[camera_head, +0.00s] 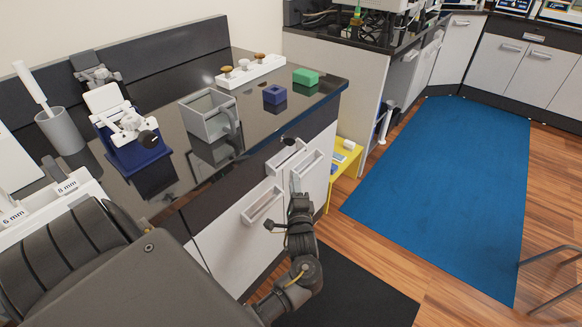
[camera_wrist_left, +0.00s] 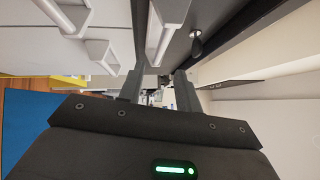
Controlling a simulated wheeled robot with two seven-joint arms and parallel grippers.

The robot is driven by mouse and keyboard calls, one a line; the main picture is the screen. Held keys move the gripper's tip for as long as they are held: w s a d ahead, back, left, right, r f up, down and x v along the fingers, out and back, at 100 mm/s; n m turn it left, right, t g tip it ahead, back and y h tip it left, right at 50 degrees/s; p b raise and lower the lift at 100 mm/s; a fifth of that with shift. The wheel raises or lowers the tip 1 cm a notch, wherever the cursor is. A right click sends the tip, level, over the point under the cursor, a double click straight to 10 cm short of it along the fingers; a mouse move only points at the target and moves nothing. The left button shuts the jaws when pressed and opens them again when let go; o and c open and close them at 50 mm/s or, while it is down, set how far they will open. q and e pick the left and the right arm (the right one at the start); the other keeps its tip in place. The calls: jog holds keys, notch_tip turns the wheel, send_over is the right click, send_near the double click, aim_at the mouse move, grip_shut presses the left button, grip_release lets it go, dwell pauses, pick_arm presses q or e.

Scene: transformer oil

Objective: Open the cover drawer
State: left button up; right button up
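The cover drawer (camera_head: 258,172) has a dark front just under the black countertop and looks shut. Its pale bar handle (camera_head: 287,157) sits near the front's right end, close to a small black knob (camera_head: 288,140). My left gripper (camera_head: 296,184) is just below this handle, in front of the cabinet. In the left wrist view, the two fingers (camera_wrist_left: 160,88) are apart with nothing held between them. The handle (camera_wrist_left: 166,28) lies beyond the fingertips there, and I see no contact. My right gripper is not in view.
Two cabinet door handles (camera_head: 262,205) (camera_head: 308,165) are close to the left gripper. The countertop holds a grey open box (camera_head: 207,113), a blue block (camera_head: 275,95), a green block (camera_head: 305,77) and a white rack (camera_head: 250,71). A yellow stand (camera_head: 341,172) is right of the cabinet.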

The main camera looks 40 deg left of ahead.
aim_at(291, 158)
pick_arm(q)
jog(key=x, duration=1)
jog(key=shift+w+a+r, duration=0.1)
jog(key=shift+w+a, duration=0.15)
jog(key=shift+w, duration=0.05)
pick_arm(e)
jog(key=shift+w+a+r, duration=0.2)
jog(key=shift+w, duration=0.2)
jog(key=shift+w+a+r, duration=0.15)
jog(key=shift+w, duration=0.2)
pick_arm(q)
grip_shut()
